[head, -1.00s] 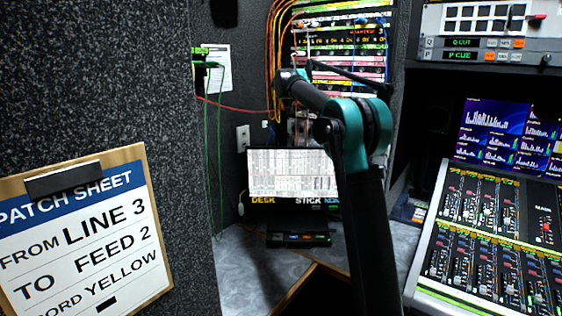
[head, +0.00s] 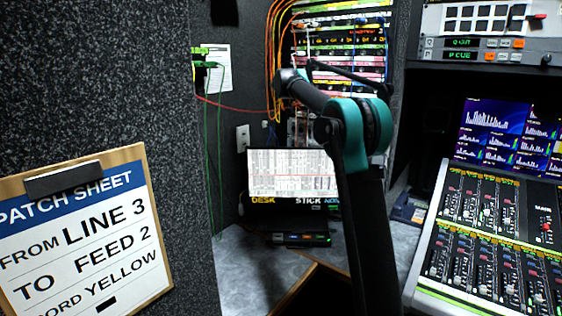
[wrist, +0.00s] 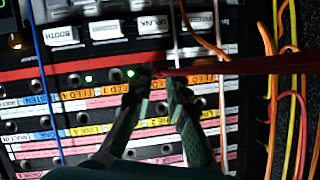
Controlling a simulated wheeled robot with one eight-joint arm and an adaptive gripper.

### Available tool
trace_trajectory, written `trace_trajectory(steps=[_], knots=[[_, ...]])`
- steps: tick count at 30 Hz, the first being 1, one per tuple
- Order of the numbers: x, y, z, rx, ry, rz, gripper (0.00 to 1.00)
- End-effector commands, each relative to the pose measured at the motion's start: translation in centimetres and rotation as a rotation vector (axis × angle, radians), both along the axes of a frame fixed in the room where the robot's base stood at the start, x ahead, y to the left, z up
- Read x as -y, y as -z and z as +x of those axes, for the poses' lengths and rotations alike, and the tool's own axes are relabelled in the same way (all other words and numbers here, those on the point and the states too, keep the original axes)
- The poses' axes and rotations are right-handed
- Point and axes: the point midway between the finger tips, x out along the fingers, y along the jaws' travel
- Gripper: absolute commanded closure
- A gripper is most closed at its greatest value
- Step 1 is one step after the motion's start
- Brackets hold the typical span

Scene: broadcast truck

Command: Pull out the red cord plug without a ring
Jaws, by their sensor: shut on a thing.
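In the wrist view my gripper (wrist: 160,82) is in front of the patch panel (wrist: 60,82). Its two fingers come together on the small dark red plug (wrist: 158,71) at the end of the red cord (wrist: 250,66). The cord runs from the fingertips to the right. The fingertips cover part of the plug, and I cannot tell how deep it sits in its jack or whether it bears a ring. In the head view the red cord (head: 235,108) hangs across to the left of the rack (head: 345,50), and my arm hides the gripper.
Orange and yellow cords (wrist: 270,100) hang at the right of the panel, and a blue cord (wrist: 43,70) crosses its left side. A clipboard patch sheet (head: 85,235) is at the front left. A mixing console (head: 495,250) stands at the right.

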Motion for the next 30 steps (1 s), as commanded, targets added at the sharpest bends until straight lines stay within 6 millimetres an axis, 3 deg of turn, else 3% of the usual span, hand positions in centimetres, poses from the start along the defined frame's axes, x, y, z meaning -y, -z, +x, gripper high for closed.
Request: trace_trajectory(steps=[30], knots=[[-0.9,0.0,-1.1,0.0,-0.001,-0.001,1.0]])
